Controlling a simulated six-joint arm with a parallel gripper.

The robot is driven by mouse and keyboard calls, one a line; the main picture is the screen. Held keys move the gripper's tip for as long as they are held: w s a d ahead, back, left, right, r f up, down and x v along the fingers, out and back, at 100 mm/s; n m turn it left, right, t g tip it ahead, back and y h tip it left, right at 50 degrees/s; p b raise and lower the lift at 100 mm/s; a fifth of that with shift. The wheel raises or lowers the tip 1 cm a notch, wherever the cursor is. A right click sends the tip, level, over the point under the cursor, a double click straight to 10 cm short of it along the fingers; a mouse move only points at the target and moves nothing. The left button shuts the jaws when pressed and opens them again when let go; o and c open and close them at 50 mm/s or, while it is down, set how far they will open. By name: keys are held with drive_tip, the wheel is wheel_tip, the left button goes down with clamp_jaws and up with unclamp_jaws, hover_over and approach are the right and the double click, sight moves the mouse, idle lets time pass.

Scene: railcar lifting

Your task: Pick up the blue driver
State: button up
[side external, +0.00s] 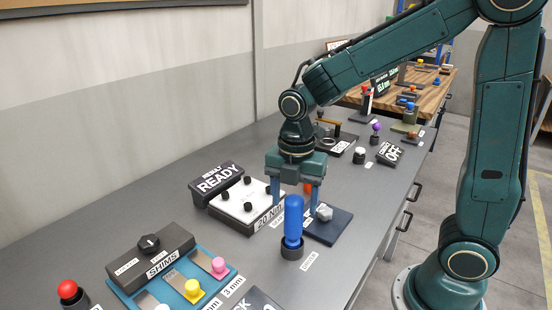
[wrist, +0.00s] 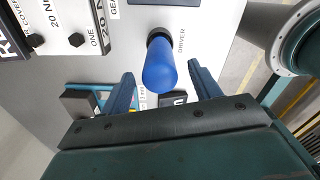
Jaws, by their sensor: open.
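The blue driver (side external: 293,220) stands upright in a round dark holder (side external: 292,250) on the grey bench. It also shows in the wrist view (wrist: 160,65), with its rounded top toward the camera and a "DRIVER" label beside it. My gripper (side external: 296,203) is open and points down at the driver. In the side view its fingers appear to left and right of the driver's top. In the wrist view the driver lies between the fingertips and a little beyond them, with a gap on both sides. I cannot tell the exact height between the fingertips and the handle.
A white "20 Nm" box (side external: 240,203) with black knobs stands close behind to the left, by a "READY" sign (side external: 216,182). A dark blue pad (side external: 333,231) with a grey piece (side external: 324,212) lies to the right. The shims panel (side external: 152,257) and red button (side external: 68,290) are front left.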

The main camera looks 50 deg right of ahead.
drive_tip(key=shift+f, duration=1.05)
drive_tip(key=c, duration=1.1)
